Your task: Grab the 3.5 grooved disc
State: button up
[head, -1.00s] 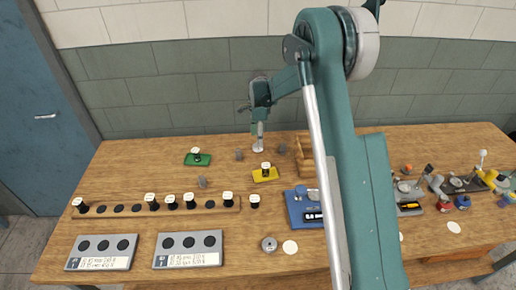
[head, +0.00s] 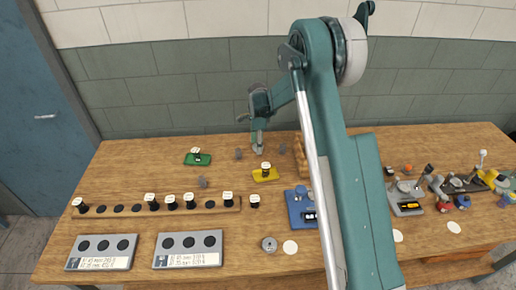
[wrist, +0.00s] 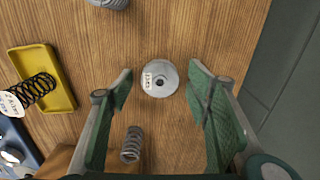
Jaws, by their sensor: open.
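A round silver disc (wrist: 160,78) with a small central hole and a white label lies flat on the wooden table in the wrist view. The label is too small to read for certain. My gripper (wrist: 159,72) is open, with one green finger on each side of the disc and a gap to both. In the head view my gripper (head: 257,150) points down low over the back of the table. It hides the disc there.
A yellow tray (wrist: 63,65) with a black spring is to the left in the wrist view. A green tray (head: 204,160), a wooden spring rack (head: 100,211) and a blue device (head: 297,210) are further off.

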jog(key=c, duration=1.2)
notch_tip(320, 180, up, 10)
dwell(0.6)
